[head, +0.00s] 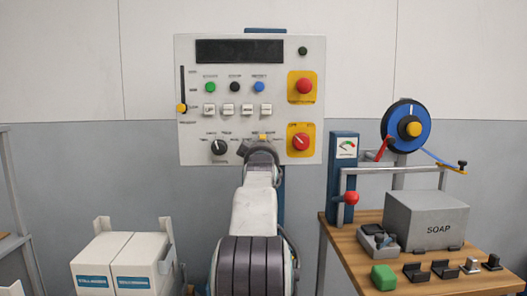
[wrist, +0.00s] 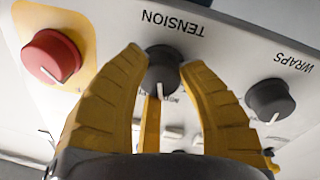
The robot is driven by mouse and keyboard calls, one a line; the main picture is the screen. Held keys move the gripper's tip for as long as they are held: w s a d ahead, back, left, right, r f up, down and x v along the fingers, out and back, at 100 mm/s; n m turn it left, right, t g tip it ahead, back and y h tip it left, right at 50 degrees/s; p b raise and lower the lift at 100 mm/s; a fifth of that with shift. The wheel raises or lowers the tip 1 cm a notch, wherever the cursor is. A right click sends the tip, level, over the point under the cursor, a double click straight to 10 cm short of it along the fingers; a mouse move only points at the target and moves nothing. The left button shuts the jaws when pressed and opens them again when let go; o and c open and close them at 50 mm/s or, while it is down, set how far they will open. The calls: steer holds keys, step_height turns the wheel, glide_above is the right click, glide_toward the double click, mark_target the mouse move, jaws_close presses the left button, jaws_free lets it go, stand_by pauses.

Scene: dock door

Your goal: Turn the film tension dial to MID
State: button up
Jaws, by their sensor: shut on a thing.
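The film tension dial (wrist: 162,72) is a dark round knob under the upside-down label TENSION in the wrist view. A pale pointer mark seems to show on its lower edge, but I cannot tell which setting it points at. My gripper (wrist: 163,62) has its yellow fingers on either side of the dial and is shut on it. In the head view my gripper (head: 262,142) is at the lower middle of the white control panel (head: 250,66) and hides the dial and most of its scale.
The wraps dial (wrist: 270,99) is close beside my gripper, and a red knob (wrist: 50,57) on yellow is on the other side. Above are push buttons (head: 228,110) and a slider (head: 182,106). A bench (head: 345,240) with a SOAP box (head: 428,220) stands right; white cartons (head: 125,262) stand left.

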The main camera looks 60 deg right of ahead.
steer(key=shift+w+a+r, duration=0.1)
steer(key=shift+r, duration=0.2)
steer(key=o, duration=0.8)
steer(key=shift+c, duration=0.2)
steer(key=o, duration=0.5)
steer(key=shift+f, duration=0.25)
steer(key=shift+c, duration=0.2)
steer(key=v, duration=1.1)
steer(key=shift+s+a, duration=0.25)
steer(key=shift+a, duration=0.1)
